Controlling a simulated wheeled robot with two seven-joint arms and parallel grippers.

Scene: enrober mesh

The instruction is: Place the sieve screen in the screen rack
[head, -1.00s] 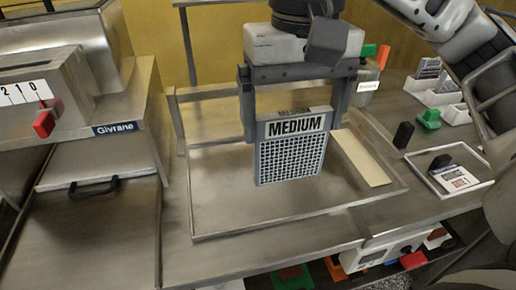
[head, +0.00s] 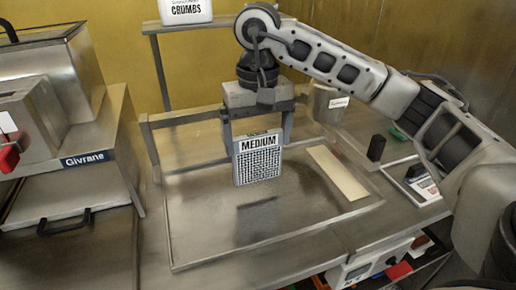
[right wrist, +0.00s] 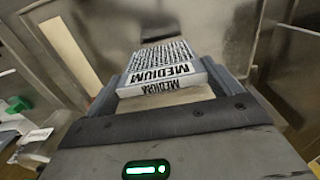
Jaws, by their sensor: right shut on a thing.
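My right gripper (head: 258,138) is shut on the sieve screen (head: 258,162), a small upright grey mesh panel with a white band reading MEDIUM. The screen hangs above a shallow metal tray (head: 190,262), apart from it, with a dark reflection or shadow below. In the right wrist view the screen (right wrist: 160,62) sits between the fingers of the right gripper (right wrist: 165,88), its label edge nearest the camera. I cannot clearly make out the screen rack in the views of now. My left gripper is not in view.
A pale strip (head: 338,173) lies on the tray's right side. A dark block (head: 376,148) stands right of the tray. A metal stand (head: 160,70) holds a CRUMBS tub (head: 186,10) behind. The Givrane machine (head: 100,190) borders the left. The tray's middle is clear.

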